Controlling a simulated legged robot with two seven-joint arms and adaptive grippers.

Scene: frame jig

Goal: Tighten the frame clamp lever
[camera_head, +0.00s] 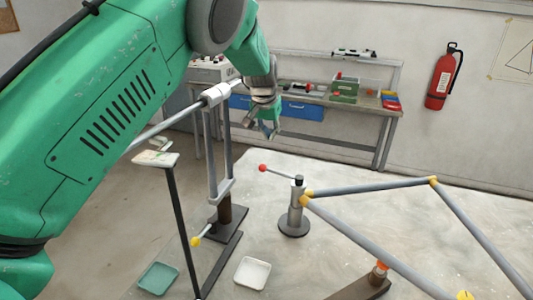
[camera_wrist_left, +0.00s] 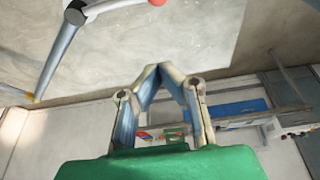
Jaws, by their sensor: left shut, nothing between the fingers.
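The clamp lever (camera_head: 278,173) is a thin grey rod with a red ball (camera_head: 262,168) at its free end. It sticks out to the left from the top of a short clamp post (camera_head: 295,205) on a round dark base. The post stands at a yellow corner of the grey tube frame (camera_head: 370,187). My left gripper (camera_head: 270,132) hangs above and behind the red ball, apart from it. In the left wrist view its fingertips (camera_wrist_left: 158,68) meet, with nothing between them. The red ball (camera_wrist_left: 157,2) shows there at the top edge, clear of the fingers. My right gripper is out of view.
A green tray (camera_head: 158,279) and a white tray (camera_head: 252,273) lie at the front. A stand with a grey upright fork (camera_head: 227,160) is left of the lever. A workbench (camera_head: 350,105) and a red extinguisher (camera_head: 440,80) are at the back. The pale surface behind the clamp is clear.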

